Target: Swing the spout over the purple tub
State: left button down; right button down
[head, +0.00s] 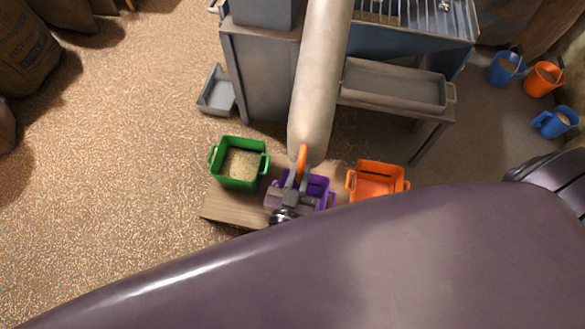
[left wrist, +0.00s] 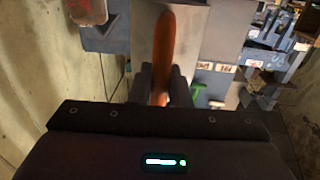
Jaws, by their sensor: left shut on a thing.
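The spout (head: 322,75) is a long pale tube that comes down from the machine at the top of the head view. Its lower end lies above the purple tub (head: 318,187), as seen from the head. An orange handle (head: 302,160) sits at the spout's lower end. My left gripper (head: 297,175) is shut on this handle, which also shows between the fingers in the left wrist view (left wrist: 164,60). The gripper hides part of the purple tub. My right gripper is not in view.
A green tub (head: 240,165) with grain stands left of the purple tub, and an orange tub (head: 377,180) stands right, on a wooden board (head: 228,209). A grey tray (head: 393,86) sits on the machine. Blue and orange buckets (head: 543,79) stand far right. My arm covers the lower picture.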

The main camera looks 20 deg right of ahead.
pick_arm(q)
jog(key=c, duration=1.4)
grip_release()
jog(key=shift+c, duration=0.2)
jog(key=v, duration=0.7)
jog(key=shift+s+a, duration=0.2)
jog(key=shift+s, duration=0.15)
